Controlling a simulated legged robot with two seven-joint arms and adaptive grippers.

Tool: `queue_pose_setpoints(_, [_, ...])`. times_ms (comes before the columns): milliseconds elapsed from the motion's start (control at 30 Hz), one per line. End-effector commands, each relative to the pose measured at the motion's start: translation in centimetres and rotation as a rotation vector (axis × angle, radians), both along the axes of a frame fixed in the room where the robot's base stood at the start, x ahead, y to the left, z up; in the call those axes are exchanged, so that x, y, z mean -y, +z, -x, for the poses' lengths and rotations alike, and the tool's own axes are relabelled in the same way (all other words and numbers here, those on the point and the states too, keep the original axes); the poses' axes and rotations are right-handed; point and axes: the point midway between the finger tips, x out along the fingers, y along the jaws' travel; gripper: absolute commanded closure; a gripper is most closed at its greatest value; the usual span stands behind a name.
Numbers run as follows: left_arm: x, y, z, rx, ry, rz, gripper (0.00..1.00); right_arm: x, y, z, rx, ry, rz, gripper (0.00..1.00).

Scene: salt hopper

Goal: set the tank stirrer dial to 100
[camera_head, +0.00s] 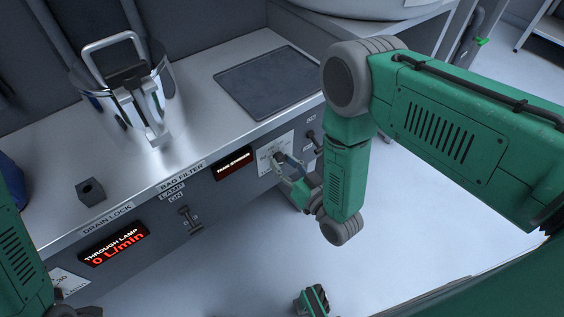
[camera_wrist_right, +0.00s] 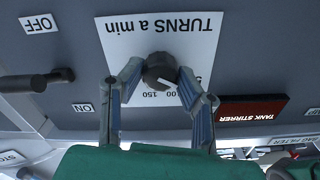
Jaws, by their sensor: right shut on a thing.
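The tank stirrer dial (camera_wrist_right: 160,70) is a dark round knob with a white pointer on a white plate (camera_wrist_right: 188,36) marked "TURNS a min", upside down in the right wrist view. Its pointer slants down and right in that view, between 150 and a partly hidden number ending in 00. My right gripper (camera_wrist_right: 158,80) is shut on the dial, one finger on each side. In the head view the right gripper (camera_head: 283,160) is at the front panel, and the plate (camera_head: 268,158) shows behind it.
A dark red "TANK STIRRER" display (camera_head: 234,163) is beside the plate. A lever switch (camera_wrist_right: 38,81) with ON and OFF labels is on the dial's other side. A metal vessel (camera_head: 125,95) and dark block (camera_head: 91,192) stand on the counter (camera_head: 195,110). The floor in front is clear.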

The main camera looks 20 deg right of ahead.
Motion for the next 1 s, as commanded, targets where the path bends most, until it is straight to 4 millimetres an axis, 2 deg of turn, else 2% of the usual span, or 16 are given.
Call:
queue_pose_setpoints(267, [0.0, 0.5, 0.0, 0.000, -0.001, 0.000, 0.60, -0.2, 0.1, -0.1, -0.033, 0.003, -0.098, 0.99])
queue_pose_setpoints(1000, [0.0, 1.4, 0.0, 0.000, 0.000, 0.000, 0.60, -0.1, -0.1, -0.2, -0.206, 0.000, -0.579, 0.99])
